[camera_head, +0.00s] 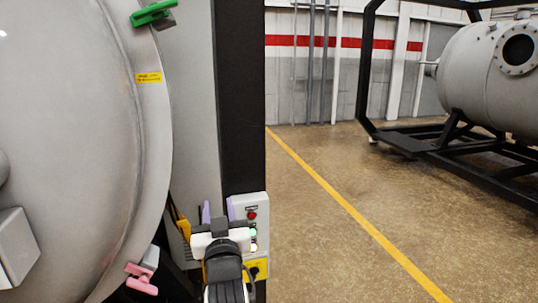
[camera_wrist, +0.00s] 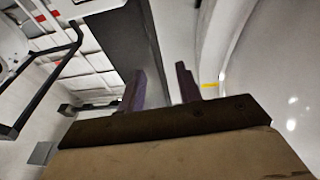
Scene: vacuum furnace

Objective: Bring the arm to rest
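My gripper (camera_head: 218,210) shows in the head view in front of the control box at the lower middle, its two purple fingers pointing up. In the wrist view the two fingers of my gripper (camera_wrist: 161,84) stand apart with nothing between them, so it is open and empty. My wrist and forearm below it cover part of the control box (camera_head: 262,214), which has a red button and lit green and pale lamps. I cannot tell whether the gripper touches the box.
The large round furnace door (camera_head: 75,130) fills the left, with a green clamp (camera_head: 152,13) above and a pink clamp (camera_head: 142,278) below. A black post (camera_head: 240,100) stands beside it. The floor (camera_head: 340,240) right of the arm is clear. A grey vessel (camera_head: 485,65) on a black frame stands farther right.

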